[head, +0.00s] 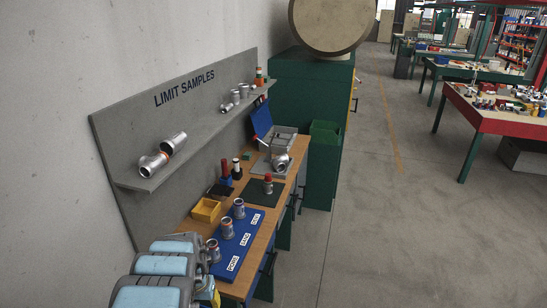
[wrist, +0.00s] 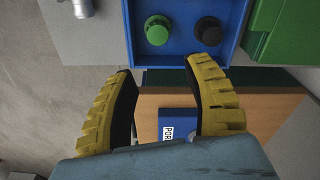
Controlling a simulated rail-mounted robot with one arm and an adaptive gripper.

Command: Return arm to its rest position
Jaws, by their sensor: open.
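My gripper (wrist: 160,69) shows in the wrist view with its two yellow ridged fingers spread apart and nothing between them. In the head view, pale blue and grey arm links of mine (head: 160,265) fill the bottom left corner beside the workbench (head: 235,288); I cannot make out the gripper there. Past the fingertips in the wrist view is a blue box or tray with a green round part (wrist: 158,30) and a black round part (wrist: 208,31). Below it lie the wooden bench top and part of a blue labelled mat (wrist: 178,128).
The blue mat (head: 224,262) carries several metal fittings. Above the bench, a grey shelf (head: 215,118) under "LIMIT SAMPLES" holds metal fittings. A green cabinet (head: 310,90) stands behind.

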